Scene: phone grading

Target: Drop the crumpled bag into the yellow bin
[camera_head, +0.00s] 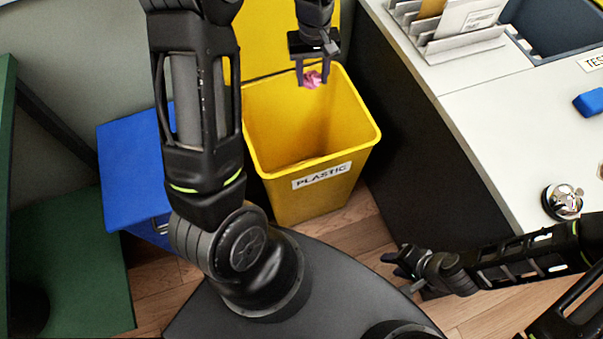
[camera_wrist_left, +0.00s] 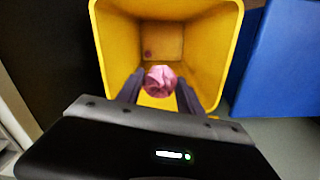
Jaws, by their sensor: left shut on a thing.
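The crumpled bag (camera_head: 312,79) is small and pink. My left gripper (camera_head: 313,82) is shut on it and holds it over the yellow bin (camera_head: 320,190), near the bin's back rim in the head view. In the left wrist view the bag (camera_wrist_left: 160,81) sits between the fingertips, with the bin's open inside (camera_wrist_left: 120,45) beyond it. The bin carries a label reading PLASTIC. A small reddish spot shows deep in the bin; I cannot tell what it is. My right gripper (camera_head: 402,264) is at the lower right, away from the bin; its finger opening is unclear.
A blue bin (camera_head: 135,170) stands left of the yellow one. A green surface (camera_head: 70,265) is at the far left. A white-topped desk (camera_head: 480,110) on the right holds a grey rack (camera_head: 455,45), a bell (camera_head: 562,201) and a blue object (camera_head: 590,102).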

